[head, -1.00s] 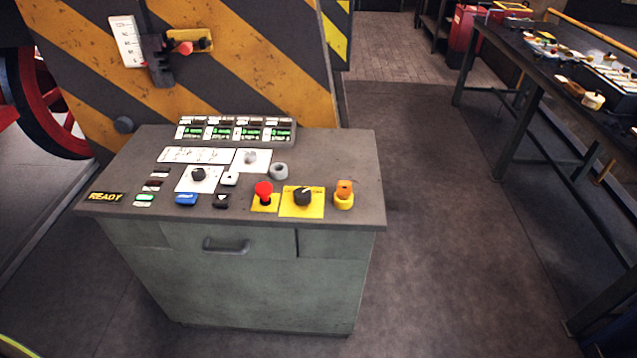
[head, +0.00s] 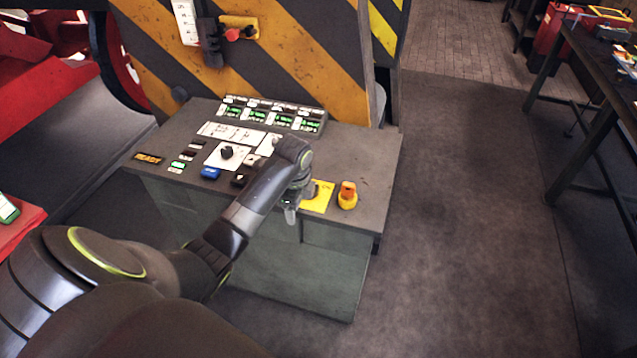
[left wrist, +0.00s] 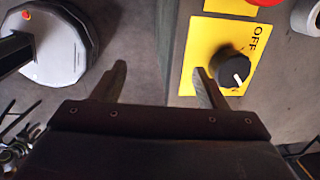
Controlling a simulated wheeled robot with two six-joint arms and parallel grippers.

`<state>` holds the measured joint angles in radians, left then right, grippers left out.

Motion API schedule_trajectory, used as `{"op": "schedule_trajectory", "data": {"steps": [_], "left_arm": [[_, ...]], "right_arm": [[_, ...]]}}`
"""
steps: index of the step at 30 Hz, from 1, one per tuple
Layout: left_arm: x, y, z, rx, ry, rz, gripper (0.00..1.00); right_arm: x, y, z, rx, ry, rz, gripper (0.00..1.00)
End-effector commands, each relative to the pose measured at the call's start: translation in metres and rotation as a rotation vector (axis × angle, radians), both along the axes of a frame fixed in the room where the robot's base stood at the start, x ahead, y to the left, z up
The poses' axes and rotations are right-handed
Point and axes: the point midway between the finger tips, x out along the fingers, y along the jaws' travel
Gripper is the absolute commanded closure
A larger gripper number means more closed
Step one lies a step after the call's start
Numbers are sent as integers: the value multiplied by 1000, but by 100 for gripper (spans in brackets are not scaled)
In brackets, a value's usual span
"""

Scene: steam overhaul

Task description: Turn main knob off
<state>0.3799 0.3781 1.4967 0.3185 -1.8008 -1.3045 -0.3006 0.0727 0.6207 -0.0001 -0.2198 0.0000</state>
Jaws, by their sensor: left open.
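The main knob (left wrist: 230,68) is a black round knob with a white pointer line on a yellow plate (left wrist: 205,40) marked OFF. The line points toward the lower right in the left wrist view, not at the OFF word. In the head view the plate (head: 322,198) shows, with the knob mostly hidden by my left gripper. My left gripper (head: 291,208) is open and empty at the front edge of the console. In the left wrist view the gripper (left wrist: 160,80) has its right fingertip close beside the knob; the knob lies outside the jaws. Contact cannot be told.
The grey console (head: 370,160) carries a blue button (head: 210,173), a black selector knob (head: 227,152), lit meters (head: 270,114) and an orange-yellow control (head: 348,195) right of the plate. A red knob (left wrist: 265,2) is by the plate. Open floor (head: 470,200) lies to the right.

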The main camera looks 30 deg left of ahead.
Motion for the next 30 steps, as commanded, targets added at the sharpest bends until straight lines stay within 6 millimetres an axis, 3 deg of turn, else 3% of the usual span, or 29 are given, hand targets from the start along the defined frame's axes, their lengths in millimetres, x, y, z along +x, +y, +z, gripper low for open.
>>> {"op": "schedule_trajectory", "data": {"steps": [9, 15, 20, 30], "left_arm": [[68, 16, 95, -10, 62, -359, 34], [88, 21, 142, -34, 87, -533, 34], [91, 22, 147, -41, 92, -570, 34], [91, 22, 112, -40, 91, -570, 34]], "right_arm": [[-1, -1, 5, -1, 2, 0, 64], [-2, -6, 6, -7, 3, 2, 64], [-2, -11, 3, -14, 3, 4, 64], [-2, -9, -32, -11, 3, 4, 64]]}}
